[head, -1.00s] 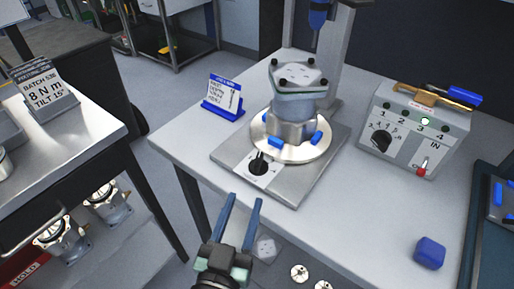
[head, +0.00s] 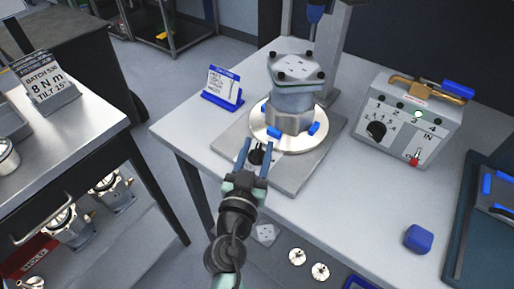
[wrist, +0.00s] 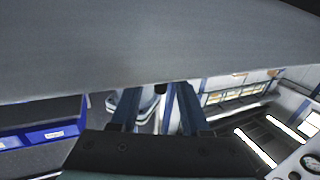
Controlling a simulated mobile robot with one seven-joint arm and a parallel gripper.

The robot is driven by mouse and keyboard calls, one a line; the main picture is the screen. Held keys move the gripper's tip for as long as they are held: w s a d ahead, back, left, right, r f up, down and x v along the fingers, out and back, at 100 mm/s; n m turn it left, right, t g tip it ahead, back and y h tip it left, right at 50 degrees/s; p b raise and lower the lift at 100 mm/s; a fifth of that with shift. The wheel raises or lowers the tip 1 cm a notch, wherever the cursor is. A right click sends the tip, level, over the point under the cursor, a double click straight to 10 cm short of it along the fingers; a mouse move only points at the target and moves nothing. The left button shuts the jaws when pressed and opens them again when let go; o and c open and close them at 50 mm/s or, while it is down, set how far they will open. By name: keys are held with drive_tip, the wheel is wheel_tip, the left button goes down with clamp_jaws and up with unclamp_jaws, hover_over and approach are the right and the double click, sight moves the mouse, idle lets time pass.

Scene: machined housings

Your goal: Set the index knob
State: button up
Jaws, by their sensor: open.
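A black knob (head: 257,155) sits on the front of the square grey base plate (head: 222,148) of the rotary fixture in the head view. My gripper (head: 257,149) is open, with its two blue fingers on either side of this knob. The fingers hide part of it, and I cannot tell if they touch it. In the wrist view my open gripper (wrist: 158,92) shows a small dark piece between the fingertips. Another black knob (head: 376,129) is on the grey control box (head: 440,137), below printed numbers. A green light is lit near 3.
A grey housing (head: 297,97) stands on the round turntable (head: 290,142) with blue clamps. A blue sign holder (head: 222,101) stands left of the plate, and a blue block (head: 418,239) lies right. The table (head: 345,195) is clear between plate and block.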

clamp_jaws()
drive_tip(key=shift+f+h+b, duration=0.15)
drive_tip(key=shift+h+b, duration=0.15)
drive_tip(key=shift+b, duration=0.45)
drive_tip(key=m+h+b, duration=0.1)
drive_tip(key=b, duration=0.1)
drive_tip(key=m+g+h+b, duration=0.1)
drive_tip(key=b, duration=0.1)
drive_tip(key=shift+a+f, duration=0.1)
drive_tip(key=shift+f, duration=0.15)
drive_tip(key=m+g+h+b, duration=0.1)
drive_tip(key=m+h+b, duration=0.1)
drive_tip(key=b, duration=0.3)
drive_tip(key=shift+w+g+h+b, duration=0.1)
drive_tip(key=shift+g+h+b, duration=0.25)
drive_tip(key=shift+h, duration=0.25)
drive_tip(key=m+g+h+b, duration=0.2)
drive_tip(key=h+b, duration=0.1)
drive_tip(key=b, duration=0.2)
drive_tip(key=shift+a+r+m+g, duration=0.1)
drive_tip(key=shift+r+m+g, duration=0.05)
drive_tip(key=shift+m+g, duration=0.25)
drive_tip(key=m+g+h+b, duration=0.2)
drive_tip(key=shift+r+b, duration=0.2)
drive_tip(key=shift+b, duration=0.2)
drive_tip(key=shift+r+g+h, duration=0.1)
drive_tip(key=shift+g+h, duration=0.2)
drive_tip(key=shift+g, duration=0.15)
